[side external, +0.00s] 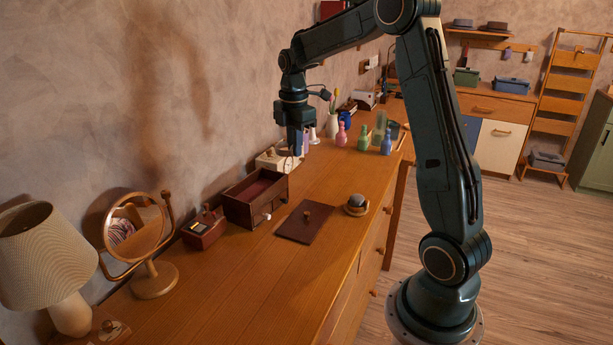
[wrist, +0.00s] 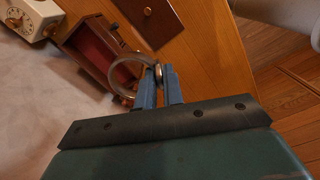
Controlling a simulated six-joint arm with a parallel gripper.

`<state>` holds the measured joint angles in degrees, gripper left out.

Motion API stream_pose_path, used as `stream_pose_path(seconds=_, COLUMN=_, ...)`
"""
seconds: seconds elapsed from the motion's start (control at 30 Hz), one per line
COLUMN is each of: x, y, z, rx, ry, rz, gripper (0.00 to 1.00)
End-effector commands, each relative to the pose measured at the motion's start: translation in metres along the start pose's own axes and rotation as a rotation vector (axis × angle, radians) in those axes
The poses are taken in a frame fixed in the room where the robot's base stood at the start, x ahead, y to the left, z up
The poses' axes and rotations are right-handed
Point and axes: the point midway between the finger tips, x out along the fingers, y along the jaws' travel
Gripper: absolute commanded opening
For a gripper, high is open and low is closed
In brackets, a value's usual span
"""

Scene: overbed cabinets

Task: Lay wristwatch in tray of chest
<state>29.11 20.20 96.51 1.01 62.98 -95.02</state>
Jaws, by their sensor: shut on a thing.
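My gripper (side external: 297,150) is shut on the wristwatch (wrist: 124,72), a pale closed loop that sticks out to the left of the fingertips (wrist: 160,84) in the wrist view. In the side view the watch is too small to make out clearly. The chest (side external: 240,212) is a dark brown box with an open top and a red lining, standing on the wooden counter. It also shows in the wrist view (wrist: 75,61), partly behind the watch loop. My gripper is in the air, above the chest and a little to its right in the side view.
A flat brown panel with a knob (side external: 303,222) lies beside the chest. A white box-like object (side external: 272,162) stands behind it, a small red-brown box (side external: 204,231) and mirror (side external: 152,282) to its left. A round dish (side external: 356,208) and several bottles (side external: 363,138) stand right.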

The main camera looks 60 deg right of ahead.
Motion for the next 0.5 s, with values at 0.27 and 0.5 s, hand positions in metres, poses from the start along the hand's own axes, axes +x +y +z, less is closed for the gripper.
stream_pose_path(seconds=0.27, x=-0.008, y=0.049, z=-0.008, rx=0.115, ry=0.000, rz=0.003, gripper=0.00)
stream_pose_path(seconds=0.5, x=-0.012, y=0.085, z=-0.017, rx=0.215, ry=0.000, rz=0.003, gripper=0.00)
